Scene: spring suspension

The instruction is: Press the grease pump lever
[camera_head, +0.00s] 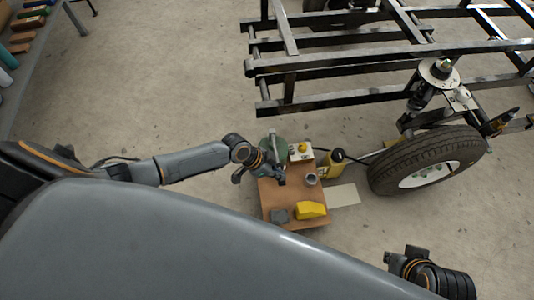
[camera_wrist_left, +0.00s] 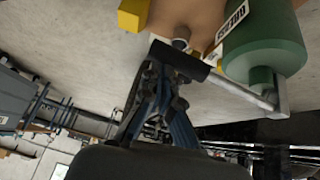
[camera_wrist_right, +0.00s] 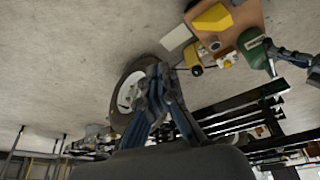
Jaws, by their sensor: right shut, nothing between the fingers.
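The grease pump is a green cylinder (camera_wrist_left: 262,45) with a label, standing at the back left of a small brown-topped stand (camera_head: 281,212). Its lever (camera_wrist_left: 243,93) is a grey metal bar that runs from the pump's top to a dark grip (camera_wrist_left: 182,60). My left gripper (camera_wrist_left: 163,72) is at this grip, its fingers close together; the grip hides the fingertips, so I cannot tell whether they hold it. The left gripper (camera_head: 262,172) also shows over the stand's left side. My right gripper (camera_wrist_right: 158,75) is shut and empty, away from the stand at the lower right of the head view.
A wheel (camera_head: 428,160) and a black frame (camera_head: 330,62) are to the right and behind.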

